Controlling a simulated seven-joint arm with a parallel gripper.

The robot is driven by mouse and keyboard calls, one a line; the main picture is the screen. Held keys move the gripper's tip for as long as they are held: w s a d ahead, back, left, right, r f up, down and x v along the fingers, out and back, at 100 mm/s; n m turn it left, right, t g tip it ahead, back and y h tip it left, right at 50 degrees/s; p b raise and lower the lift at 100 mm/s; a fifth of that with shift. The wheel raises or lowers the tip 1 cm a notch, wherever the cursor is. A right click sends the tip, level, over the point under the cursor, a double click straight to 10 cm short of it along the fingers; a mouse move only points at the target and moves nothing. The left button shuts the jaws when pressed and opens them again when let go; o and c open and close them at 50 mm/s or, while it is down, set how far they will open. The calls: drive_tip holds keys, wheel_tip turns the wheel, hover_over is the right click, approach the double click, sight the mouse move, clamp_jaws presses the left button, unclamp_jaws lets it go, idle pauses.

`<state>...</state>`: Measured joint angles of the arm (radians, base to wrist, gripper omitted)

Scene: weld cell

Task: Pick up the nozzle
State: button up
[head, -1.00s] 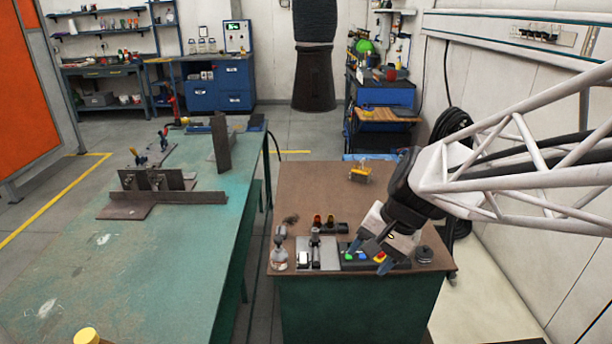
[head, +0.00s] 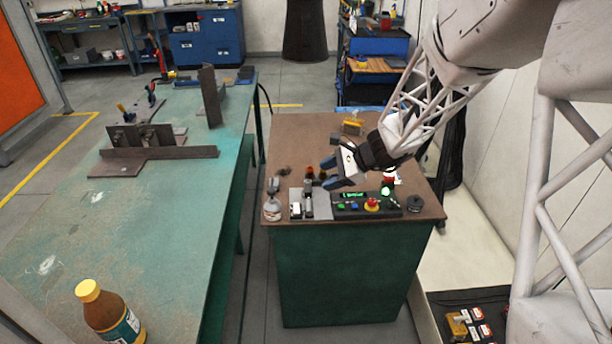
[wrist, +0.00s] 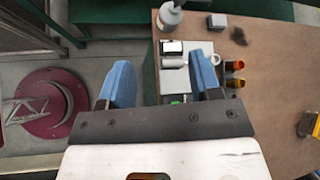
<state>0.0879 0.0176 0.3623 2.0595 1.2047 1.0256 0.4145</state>
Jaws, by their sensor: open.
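My gripper (head: 328,173) has two blue fingers, spread apart and empty, above the left half of the brown bench top (head: 395,130). In the wrist view the gripper (wrist: 162,78) reaches over the bench's edge. A pale small cylinder (wrist: 174,62) lies on a light grey plate (wrist: 198,50) between and beyond the fingers; I cannot tell for certain whether it is the nozzle. A red cup-like piece (wrist: 234,66) and an amber one (wrist: 235,83) sit right of the fingers. The fingers partly hide the plate.
A black control box (head: 365,206) with coloured buttons stands at the bench's front. A small white bottle (head: 272,208) is at its left front, a yellow object (head: 352,127) behind. A green table (head: 165,220) on the left holds a brown bottle (head: 112,312) and metal plates.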

sight(310, 181)
drive_tip(key=w+f+m+t, duration=0.1)
drive_tip(key=w+f+m, duration=0.1)
drive_tip(key=w+f, duration=0.2)
drive_tip(key=w+d+f+m+t+y, duration=0.1)
drive_tip(key=w+f+m, duration=0.2)
drive_tip(key=w+f, duration=0.1)
drive_tip(key=w+d+f+m+t, duration=0.1)
drive_tip(key=w+f+m+t, duration=0.1)
drive_tip(key=w+f, duration=0.2)
drive_tip(key=shift+w+d+f+m+y, duration=0.15)
drive_tip(key=shift+w+f+m+y, duration=0.2)
drive_tip(key=shift+w, duration=0.2)
drive_tip(key=shift+x, duration=1.3)
drive_tip(key=shift+x, duration=2.6)
drive_tip(key=shift+c, duration=0.3)
clamp_jaws()
